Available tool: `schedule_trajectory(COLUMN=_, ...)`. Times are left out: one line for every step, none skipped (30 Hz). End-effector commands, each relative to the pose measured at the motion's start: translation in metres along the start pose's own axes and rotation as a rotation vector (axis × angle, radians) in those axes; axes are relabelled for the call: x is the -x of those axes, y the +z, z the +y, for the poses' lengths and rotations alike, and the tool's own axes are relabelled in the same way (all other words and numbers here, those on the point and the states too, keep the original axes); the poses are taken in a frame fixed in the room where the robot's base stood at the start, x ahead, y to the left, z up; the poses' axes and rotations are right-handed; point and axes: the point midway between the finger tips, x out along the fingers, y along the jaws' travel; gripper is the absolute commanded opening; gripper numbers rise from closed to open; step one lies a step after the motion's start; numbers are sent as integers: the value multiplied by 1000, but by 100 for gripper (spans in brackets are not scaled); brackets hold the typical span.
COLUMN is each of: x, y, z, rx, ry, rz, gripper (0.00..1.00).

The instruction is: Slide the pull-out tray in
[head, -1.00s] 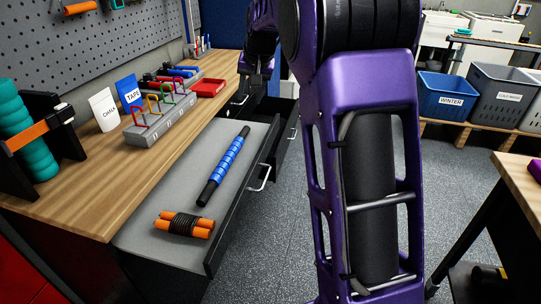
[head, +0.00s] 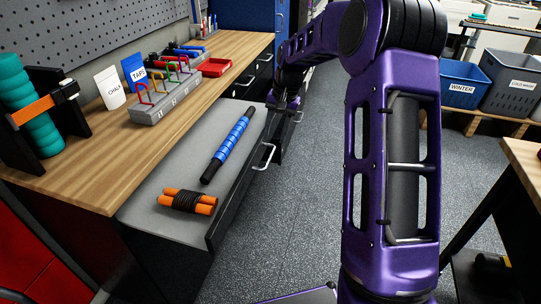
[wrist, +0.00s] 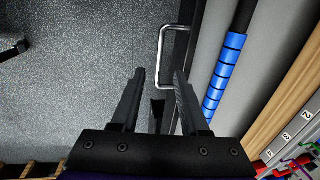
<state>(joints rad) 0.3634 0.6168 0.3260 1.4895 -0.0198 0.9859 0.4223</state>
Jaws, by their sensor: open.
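The pull-out tray (head: 170,195) has a grey top and a dark front panel with a silver bar handle (head: 264,157). It stands out from under the wooden bench top. A blue-and-black roller stick (head: 229,145) and an orange-handled rope with a black coil (head: 189,201) lie on it. My gripper (head: 281,108) is at the tray's far front corner. In the wrist view my gripper (wrist: 160,80) is open and empty; its right finger overlaps the tray's front edge, with the handle (wrist: 163,50) beyond the fingertips. I cannot tell whether it touches the tray.
Grey floor before the tray is clear. A table (head: 525,165) stands right.

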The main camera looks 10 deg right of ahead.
Motion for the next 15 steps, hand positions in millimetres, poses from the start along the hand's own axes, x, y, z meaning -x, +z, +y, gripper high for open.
schedule_trajectory(x=-15, y=1, z=0, rx=1, ry=1, rz=-5, gripper=45)
schedule_trajectory(x=-22, y=1, z=0, rx=2, ry=1, rz=-4, gripper=45)
schedule_trajectory(x=-30, y=1, z=0, rx=2, ry=1, rz=-4, gripper=45)
schedule_trajectory(x=-36, y=1, z=0, rx=1, ry=0, rz=-3, gripper=45)
schedule_trajectory(x=-42, y=1, z=0, rx=1, ry=0, rz=-4, gripper=45)
schedule_trajectory(x=-48, y=1, z=0, rx=0, ry=0, rz=-3, gripper=45)
schedule_trajectory(x=-53, y=0, z=0, rx=1, ry=0, rz=-2, gripper=45)
schedule_trajectory(x=-58, y=1, z=0, rx=1, ry=0, rz=-3, gripper=45)
schedule_trajectory(x=-64, y=0, z=0, rx=1, ry=1, rz=-2, gripper=45)
schedule_trajectory(x=-67, y=0, z=0, rx=1, ry=0, rz=-1, gripper=45)
schedule_trajectory(x=-70, y=0, z=0, rx=1, ry=0, rz=0, gripper=45)
schedule_trajectory(x=-74, y=0, z=0, rx=1, ry=0, rz=-1, gripper=45)
schedule_trajectory(x=-76, y=0, z=0, rx=1, ry=0, rz=-1, gripper=45)
schedule_trajectory(x=-78, y=0, z=0, rx=1, ry=0, rz=-1, gripper=45)
schedule_trajectory(x=-80, y=0, z=0, rx=1, ry=0, rz=-1, gripper=45)
